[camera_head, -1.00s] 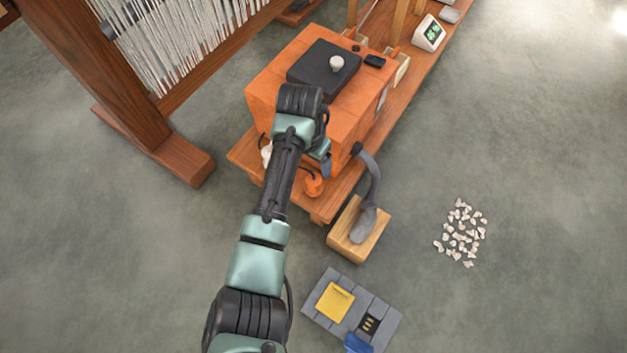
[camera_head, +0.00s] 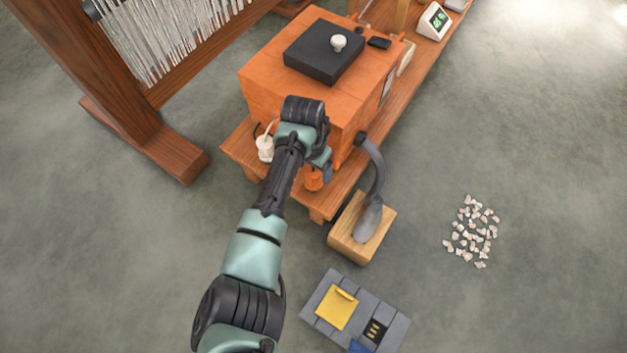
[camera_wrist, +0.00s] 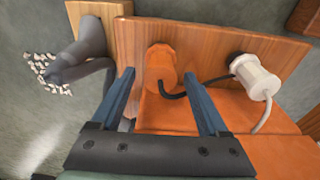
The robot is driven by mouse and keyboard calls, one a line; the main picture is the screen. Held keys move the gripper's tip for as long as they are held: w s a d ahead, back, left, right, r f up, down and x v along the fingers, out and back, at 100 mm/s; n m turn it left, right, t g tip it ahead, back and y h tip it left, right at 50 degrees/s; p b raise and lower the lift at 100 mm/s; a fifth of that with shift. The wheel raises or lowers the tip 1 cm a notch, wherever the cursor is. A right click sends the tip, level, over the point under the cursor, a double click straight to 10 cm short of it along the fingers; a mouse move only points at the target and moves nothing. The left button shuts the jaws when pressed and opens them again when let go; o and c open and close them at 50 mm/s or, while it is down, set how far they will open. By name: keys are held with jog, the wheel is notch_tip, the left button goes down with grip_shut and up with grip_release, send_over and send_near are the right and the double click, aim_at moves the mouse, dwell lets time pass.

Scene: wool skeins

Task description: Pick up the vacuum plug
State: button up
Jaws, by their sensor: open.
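Two plugs sit at the front of the orange box, and I cannot tell for certain which is the vacuum's. An orange plug (camera_wrist: 160,68) with a dark cord shows ahead of my gripper (camera_wrist: 158,82) in the wrist view, between the lines of its two blue fingers. A white plug (camera_wrist: 258,78) with a pale cord is to its right. In the head view the orange plug (camera_head: 313,180) is partly hidden by my arm, and the white plug (camera_head: 265,148) is left of it. My gripper is open and empty; its fingers mostly hide behind my wrist in the head view.
The orange box (camera_head: 260,85) stands on a wooden bench (camera_head: 240,150). A grey vacuum hose (camera_head: 376,170) ends over a wooden block (camera_head: 345,245). A grey panel (camera_head: 395,325) and scattered pale scraps (camera_head: 470,232) lie on the floor. A loom (camera_head: 115,90) stands left.

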notch_tip(320, 180, down, 2)
jog(key=shift+w+f+b, duration=0.1)
jog(key=shift+f+b, duration=0.05)
jog(key=shift+b, duration=0.4)
grip_shut()
